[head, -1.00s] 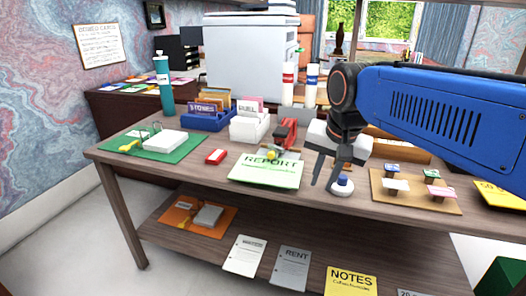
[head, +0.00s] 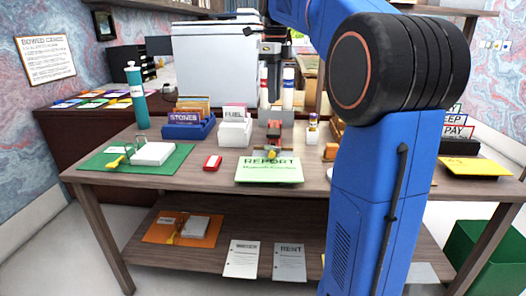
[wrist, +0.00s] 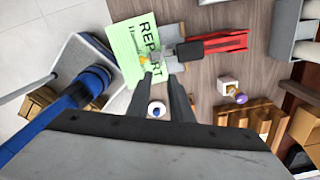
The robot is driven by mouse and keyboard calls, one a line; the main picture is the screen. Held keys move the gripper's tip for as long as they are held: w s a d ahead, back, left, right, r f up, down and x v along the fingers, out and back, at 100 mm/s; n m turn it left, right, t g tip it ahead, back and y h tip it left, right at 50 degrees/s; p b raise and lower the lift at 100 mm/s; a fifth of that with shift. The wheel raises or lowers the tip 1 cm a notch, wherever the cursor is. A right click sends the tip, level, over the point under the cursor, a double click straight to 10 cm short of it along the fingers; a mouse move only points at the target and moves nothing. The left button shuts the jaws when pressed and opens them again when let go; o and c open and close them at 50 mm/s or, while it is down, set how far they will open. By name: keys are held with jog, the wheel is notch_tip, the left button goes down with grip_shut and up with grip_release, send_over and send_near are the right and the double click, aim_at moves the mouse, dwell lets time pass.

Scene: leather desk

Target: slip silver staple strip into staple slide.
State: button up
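The red stapler (head: 273,122) stands at the back middle of the desk, behind the green report. In the wrist view its red body (wrist: 222,42) lies to the right, with a grey slide part (wrist: 170,62) reaching left toward the report. My gripper (wrist: 160,74) has its two dark fingers apart, with a gap between the tips. It hangs above the stapler area in the head view (head: 272,98). I cannot make out a silver staple strip in either current view, and I see nothing clearly held between the fingers.
The green report (head: 268,170) lies in front of the stapler, with a small yellow thing (head: 273,154) at its edge. Blue (head: 188,130) and white (head: 235,132) card holders stand behind. My arm hides much of the desk's right side.

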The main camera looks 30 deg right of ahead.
send_over(271, 146)
jog(key=shift+m, duration=0.3)
jog(key=f, duration=1.1)
jog(key=shift+s+d+f, duration=0.1)
jog(key=shift+s+f, duration=0.2)
jog(key=shift+f, duration=0.1)
jog(key=shift+w+f, duration=0.15)
jog(key=shift+f, duration=1.25)
jog(key=shift+w+f, duration=0.15)
jog(key=shift+f, duration=1.2)
jog(key=shift+c, duration=0.7)
grip_shut()
